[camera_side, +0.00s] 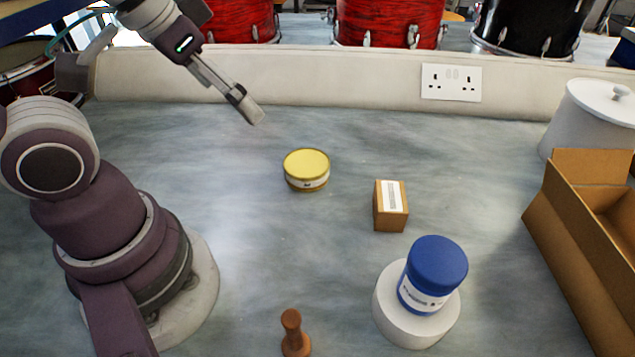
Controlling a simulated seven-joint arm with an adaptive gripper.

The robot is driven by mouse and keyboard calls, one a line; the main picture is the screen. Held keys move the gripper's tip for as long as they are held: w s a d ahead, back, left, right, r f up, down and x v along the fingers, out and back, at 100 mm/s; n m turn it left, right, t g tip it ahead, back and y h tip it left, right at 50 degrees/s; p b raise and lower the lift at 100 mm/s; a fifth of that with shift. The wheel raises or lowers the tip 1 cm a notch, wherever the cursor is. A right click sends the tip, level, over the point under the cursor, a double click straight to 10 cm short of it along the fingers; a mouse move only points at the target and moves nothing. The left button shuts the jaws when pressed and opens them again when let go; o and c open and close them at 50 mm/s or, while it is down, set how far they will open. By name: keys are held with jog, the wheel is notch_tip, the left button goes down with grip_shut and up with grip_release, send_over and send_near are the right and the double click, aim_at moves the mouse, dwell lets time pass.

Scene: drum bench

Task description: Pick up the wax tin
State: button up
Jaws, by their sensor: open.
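A round, low tin with a yellow lid (307,170) sits flat on the bench near the middle of the side view. It has a pale label band with small dark print, and I take it to be the wax tin. My gripper (253,112) is up and to the left of the tin, tilted down to the right. It is apart from the tin, with nothing seen between its fingers. The fingers overlap from this angle.
Right of the tin stand a small cardboard box (390,206) and a blue-lidded jar (433,275) on a white round stand (385,307). A wooden peg-like tool (293,335) is in front. An open carton (575,235) and white canister (590,115) are at the right.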

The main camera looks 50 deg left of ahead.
jog(key=w+a+f+n+g, duration=0.1)
jog(key=w+a+n+g, duration=0.15)
jog(key=w+n, duration=0.6)
jog(key=n+g, duration=0.4)
jog(key=n, duration=0.6)
send_near(307, 163)
jog(key=shift+s+a+f, duration=0.2)
jog(key=shift+a, duration=0.1)
jog(key=f, duration=1)
jog(key=shift+s+d+f, duration=0.15)
jog(key=shift+s+d, duration=0.1)
jog(key=shift+d, duration=0.05)
jog(key=c, duration=1)
